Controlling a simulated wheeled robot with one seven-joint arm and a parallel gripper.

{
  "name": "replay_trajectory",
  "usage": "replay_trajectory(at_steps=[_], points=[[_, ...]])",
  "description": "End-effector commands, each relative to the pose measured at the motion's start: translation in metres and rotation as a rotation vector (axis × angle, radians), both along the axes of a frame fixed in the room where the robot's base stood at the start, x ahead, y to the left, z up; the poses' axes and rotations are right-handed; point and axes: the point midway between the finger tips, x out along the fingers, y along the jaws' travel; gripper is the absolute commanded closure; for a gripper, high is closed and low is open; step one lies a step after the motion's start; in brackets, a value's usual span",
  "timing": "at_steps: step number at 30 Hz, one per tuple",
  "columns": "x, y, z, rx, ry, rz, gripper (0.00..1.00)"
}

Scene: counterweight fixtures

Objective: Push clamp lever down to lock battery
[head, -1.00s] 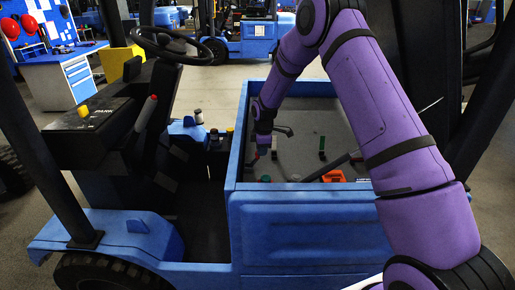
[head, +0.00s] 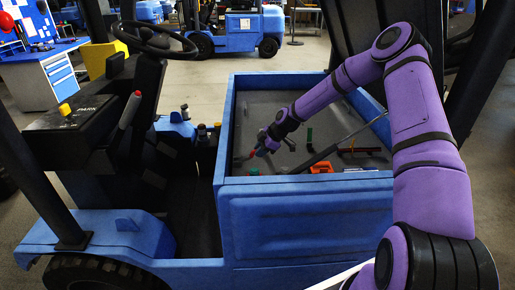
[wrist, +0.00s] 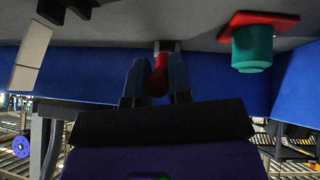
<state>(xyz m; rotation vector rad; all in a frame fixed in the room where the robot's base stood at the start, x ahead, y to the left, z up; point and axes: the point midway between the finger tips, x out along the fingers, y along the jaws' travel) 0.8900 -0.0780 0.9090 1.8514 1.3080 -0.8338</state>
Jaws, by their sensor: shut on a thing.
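My purple arm reaches into the blue truck's open rear compartment (head: 300,188). My gripper (head: 259,152) is low near the compartment's left inner side. In the wrist view its two dark fingers (wrist: 156,82) close around a red knob-like handle (wrist: 159,80), which appears to be the clamp lever's end. A red tip (head: 251,154) also shows beside the gripper in the head view. The lever's shaft and pivot are mostly hidden. I cannot make out the battery clearly.
A green cap on a red base (wrist: 252,48) is close to the gripper. An orange bracket (head: 320,168), a green post (head: 309,134) and a long grey bar (head: 330,150) are in the compartment. Blue walls enclose it. A steering wheel (head: 152,38) stands at the left.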

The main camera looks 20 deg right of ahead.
Motion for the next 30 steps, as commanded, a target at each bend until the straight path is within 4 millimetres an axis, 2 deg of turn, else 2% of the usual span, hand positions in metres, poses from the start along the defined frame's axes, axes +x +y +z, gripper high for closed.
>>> replay_trajectory(at_steps=[15, 30], points=[[-0.003, -0.01, -0.022, 0.206, -0.065, -0.003, 1.0], [-0.003, -0.011, -0.027, 0.244, -0.079, 0.0, 1.0]])
